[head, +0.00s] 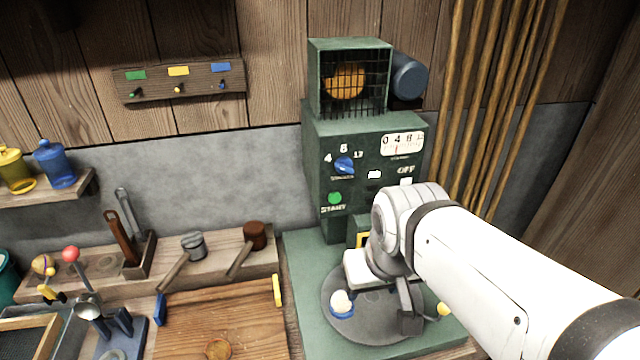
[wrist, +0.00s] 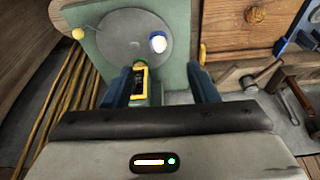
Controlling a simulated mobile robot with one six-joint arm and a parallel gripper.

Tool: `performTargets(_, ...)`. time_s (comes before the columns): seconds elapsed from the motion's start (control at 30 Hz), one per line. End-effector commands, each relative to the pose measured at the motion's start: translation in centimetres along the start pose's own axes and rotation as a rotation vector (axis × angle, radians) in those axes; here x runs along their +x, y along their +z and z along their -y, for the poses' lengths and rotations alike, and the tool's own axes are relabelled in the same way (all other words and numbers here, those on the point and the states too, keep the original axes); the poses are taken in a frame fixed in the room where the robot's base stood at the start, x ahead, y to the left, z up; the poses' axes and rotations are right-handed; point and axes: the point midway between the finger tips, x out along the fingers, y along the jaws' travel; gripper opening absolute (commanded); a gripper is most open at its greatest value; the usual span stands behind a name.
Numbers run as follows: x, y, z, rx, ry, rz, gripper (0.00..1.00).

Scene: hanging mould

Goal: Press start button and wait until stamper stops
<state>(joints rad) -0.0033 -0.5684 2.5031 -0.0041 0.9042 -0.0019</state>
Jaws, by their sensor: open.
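The green stamping machine (head: 315,150) stands against the wall in the head view. Its round green start button (head: 334,198) is on the lower left of the front panel, above a label. The stamper, with a yellow-framed dark part (head: 362,240), is partly hidden by my arm; a yellow and black part (wrist: 139,82) with a green end shows between my fingers in the wrist view. My gripper (wrist: 162,72) is open, over the round grey plate (head: 335,325), to the right of and below the button. A white and blue piece (head: 342,302) sits on that plate.
A blue knob (head: 344,165), a number dial (head: 402,144) and an OFF label (head: 406,169) are on the panel. Left are a wooden board (head: 215,315) and mallets (head: 254,235). Poles (head: 495,100) stand right. A thin rod with a yellow ball (head: 443,309) is near my gripper.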

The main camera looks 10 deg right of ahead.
Motion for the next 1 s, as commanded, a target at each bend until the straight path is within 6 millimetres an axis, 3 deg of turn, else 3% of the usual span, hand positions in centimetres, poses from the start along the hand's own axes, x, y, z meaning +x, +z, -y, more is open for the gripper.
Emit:
performTargets(0.67, 0.0, 0.0, 0.0, 0.0, 0.0, 0.0, 0.0)
performTargets(1.0, 0.0, 0.0, 0.0, 0.0, 0.0, 0.0, 0.0)
